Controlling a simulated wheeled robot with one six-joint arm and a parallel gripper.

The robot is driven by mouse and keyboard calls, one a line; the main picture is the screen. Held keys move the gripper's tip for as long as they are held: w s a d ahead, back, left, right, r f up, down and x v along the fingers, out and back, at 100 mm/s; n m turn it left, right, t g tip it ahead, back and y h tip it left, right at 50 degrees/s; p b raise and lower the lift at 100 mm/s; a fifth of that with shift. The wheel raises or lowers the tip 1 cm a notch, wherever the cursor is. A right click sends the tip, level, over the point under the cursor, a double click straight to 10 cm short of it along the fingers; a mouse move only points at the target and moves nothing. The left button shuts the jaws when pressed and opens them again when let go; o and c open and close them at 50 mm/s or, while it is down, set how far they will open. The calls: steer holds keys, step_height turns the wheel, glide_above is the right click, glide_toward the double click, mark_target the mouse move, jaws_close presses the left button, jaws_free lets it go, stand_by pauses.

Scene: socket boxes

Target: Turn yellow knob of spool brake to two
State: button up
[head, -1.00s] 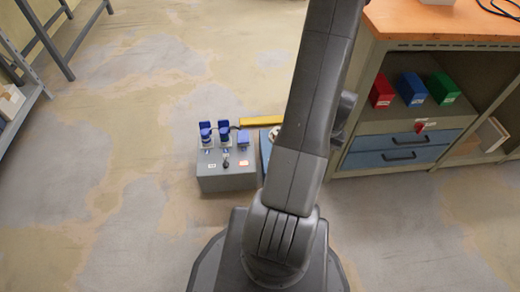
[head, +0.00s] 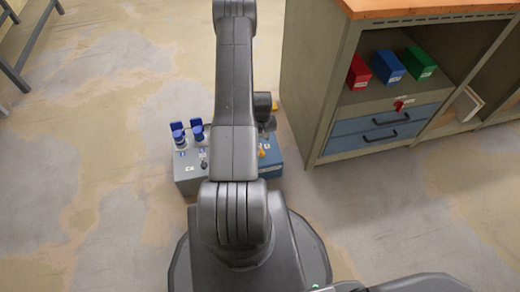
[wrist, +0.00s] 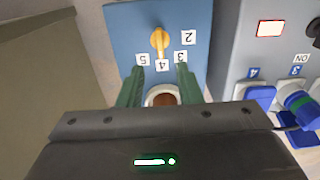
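The yellow knob (wrist: 160,40) is on the top of a blue box (wrist: 118,30) in the wrist view. Its narrow end points down in the picture, toward the label 4 (wrist: 162,65). Around it are the labels 2 (wrist: 188,37), 3 (wrist: 180,57) and 5 (wrist: 142,59). My gripper (wrist: 159,72) is open, its two green fingers spread just below the knob in the picture, apart from it. In the head view the blue box (head: 271,168) and yellow knob (head: 262,153) show partly beside my arm, which hides my gripper.
A round white-rimmed part with a brown centre (wrist: 163,97) shows between the fingers, partly hidden. A grey box (head: 188,172) with blue plugs stands beside the blue box. A workbench (head: 318,105) with red, blue and green bins stands to the right. Open floor lies left.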

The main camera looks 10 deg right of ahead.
step_height(320, 180, down, 9)
steer(key=shift+f+b, duration=0.2)
steer(key=shift+b, duration=0.85)
jaws_close()
